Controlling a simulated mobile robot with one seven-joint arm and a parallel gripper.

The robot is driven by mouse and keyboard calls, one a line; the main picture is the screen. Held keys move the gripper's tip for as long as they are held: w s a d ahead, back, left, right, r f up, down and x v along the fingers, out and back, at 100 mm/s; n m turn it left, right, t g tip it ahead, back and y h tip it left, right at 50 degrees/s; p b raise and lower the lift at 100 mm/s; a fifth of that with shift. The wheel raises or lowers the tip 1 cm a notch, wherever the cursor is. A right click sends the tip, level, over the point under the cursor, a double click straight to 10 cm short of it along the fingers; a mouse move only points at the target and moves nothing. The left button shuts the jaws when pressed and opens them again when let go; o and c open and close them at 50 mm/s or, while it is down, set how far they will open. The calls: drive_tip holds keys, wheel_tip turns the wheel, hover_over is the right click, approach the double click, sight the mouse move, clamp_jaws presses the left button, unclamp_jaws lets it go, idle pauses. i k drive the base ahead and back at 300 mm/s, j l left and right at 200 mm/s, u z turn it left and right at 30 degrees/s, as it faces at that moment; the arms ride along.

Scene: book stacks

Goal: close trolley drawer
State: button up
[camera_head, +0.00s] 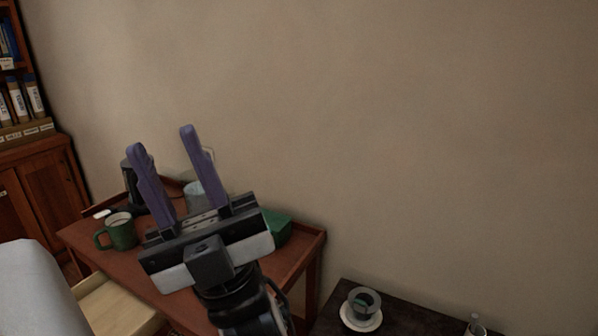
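The trolley (299,249) is a reddish-brown wooden piece against the wall, at the lower left. Its drawer (118,305) shows as a pale wooden interior that sticks out from the trolley's front, so it is open. The drawer's front panel is not visible. My gripper (162,138) is raised in front of the trolley top, with two purple fingers pointing up and clearly apart. It is open and holds nothing. It is apart from the drawer, which lies lower left of it. My gripper hides part of the trolley top.
A green mug (119,234), a dark cylindrical item (131,183) and a green box (278,229) stand on the trolley. A dark table (405,323) at the lower right bears a cup on a saucer (360,310). A bookcase (38,150) stands at the left. The wall is bare.

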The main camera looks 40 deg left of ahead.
sight(110, 309)
drive_tip(key=u, duration=2.65)
drive_tip(key=i+j+z, duration=0.1)
drive_tip(key=j+z, duration=0.15)
drive_tip(key=j, duration=0.25)
drive_tip(key=j+z, duration=0.2)
drive_tip(key=j, duration=0.35)
